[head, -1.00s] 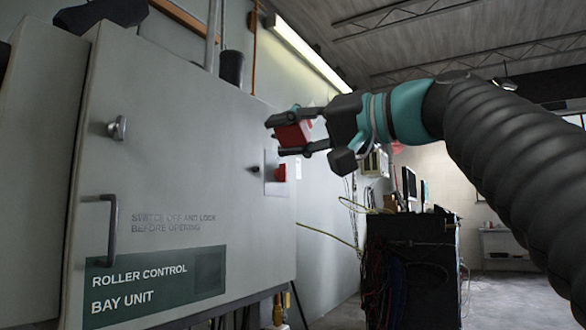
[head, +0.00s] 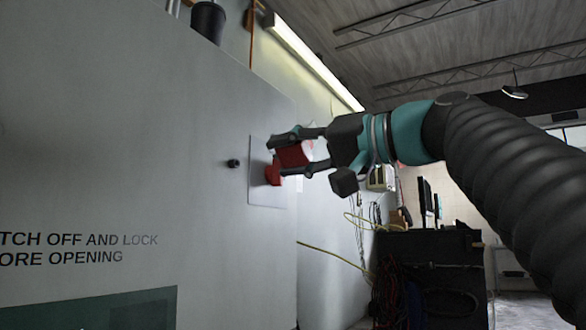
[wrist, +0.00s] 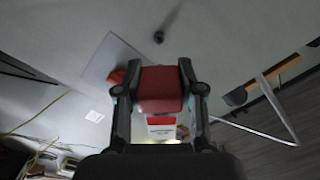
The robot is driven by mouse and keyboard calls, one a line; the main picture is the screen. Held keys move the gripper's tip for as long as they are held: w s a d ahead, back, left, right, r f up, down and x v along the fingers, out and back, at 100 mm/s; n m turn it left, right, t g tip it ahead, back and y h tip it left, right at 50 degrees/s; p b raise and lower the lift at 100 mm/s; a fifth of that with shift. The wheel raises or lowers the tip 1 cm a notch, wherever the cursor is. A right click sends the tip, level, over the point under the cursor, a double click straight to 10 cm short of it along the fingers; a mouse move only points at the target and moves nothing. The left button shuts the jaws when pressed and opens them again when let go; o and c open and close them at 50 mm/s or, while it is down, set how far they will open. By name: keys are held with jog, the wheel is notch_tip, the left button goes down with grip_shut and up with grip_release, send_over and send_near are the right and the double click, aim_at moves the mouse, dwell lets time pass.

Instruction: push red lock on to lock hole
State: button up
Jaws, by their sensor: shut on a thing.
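My gripper (head: 284,155) is shut on the red lock (head: 296,154), with a finger on either side of it. The lock also shows between the fingers in the wrist view (wrist: 160,90). A light plate (head: 262,190) on the grey cabinet face carries a red switch handle (head: 273,174). In the head view the gripper and lock overlap the plate's right part. In the wrist view the handle (wrist: 117,77) shows just left of the gripper, partly hidden by a finger. I cannot tell whether the lock touches the plate. No lock hole can be made out.
A small black knob (head: 233,163) sticks out of the cabinet (head: 120,130) left of the plate. A dark cabinet (head: 425,285) with hanging cables stands at the right. A yellow cable (head: 333,253) runs near the wall below the gripper.

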aim_at(308, 152)
jog(key=shift+w+a, duration=0.25)
jog(key=shift+w, duration=0.05)
jog(key=shift+p+x, duration=0.7)
jog(key=shift+x, duration=2.3)
jog(key=shift+x, duration=0.85)
jog(key=o, duration=1.2)
jog(key=shift+o, duration=0.2)
jog(key=shift+d, duration=0.1)
jog(key=v, duration=1.1)
jog(key=shift+s+d, duration=0.25)
jog(key=shift+s, duration=0.15)
